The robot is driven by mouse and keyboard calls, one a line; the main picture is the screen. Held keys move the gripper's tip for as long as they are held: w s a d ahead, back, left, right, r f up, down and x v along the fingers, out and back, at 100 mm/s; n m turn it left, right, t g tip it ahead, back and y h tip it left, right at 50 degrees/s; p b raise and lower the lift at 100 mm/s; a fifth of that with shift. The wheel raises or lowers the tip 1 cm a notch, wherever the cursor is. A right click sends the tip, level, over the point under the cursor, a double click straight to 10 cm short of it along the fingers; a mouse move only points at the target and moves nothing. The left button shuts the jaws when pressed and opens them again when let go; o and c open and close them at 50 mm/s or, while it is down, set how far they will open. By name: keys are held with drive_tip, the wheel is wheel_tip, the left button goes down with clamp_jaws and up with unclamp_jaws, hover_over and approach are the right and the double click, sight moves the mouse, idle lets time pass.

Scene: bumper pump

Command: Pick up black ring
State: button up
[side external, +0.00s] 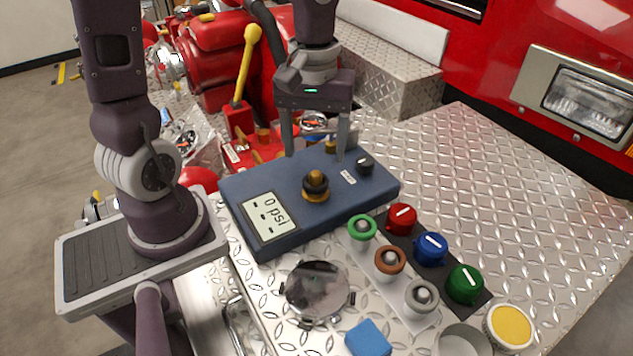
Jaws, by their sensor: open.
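On the blue-grey gauge box (290,232), a brass fitting (316,177) stands upright with a dark band around its lower part. This band (316,194) looks like the black ring, but it is too small to be sure. My gripper (314,155) is open, pointing down above the rear part of the box, with its fingers apart. In the picture it is just above the brass fitting; the exact height and depth between them cannot be told. Nothing shows between the fingers.
The box carries a "0 psi" display (268,216) and a black knob (365,164). In front are green (362,228), brown and grey ringed posts, and red (401,218), blue and green knobs. A yellow lever (245,62) rises behind. The diamond plate (500,200) at right is clear.

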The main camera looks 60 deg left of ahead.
sight(316, 173)
drive_tip(key=n, duration=0.3)
drive_tip(key=shift+n, duration=0.3)
drive_tip(key=f, duration=0.7)
drive_tip(key=shift+w+a, duration=0.2)
drive_tip(key=c, duration=1.1)
drive_tip(key=shift+o, duration=0.2)
wheel_tip(316, 173, up, 10)
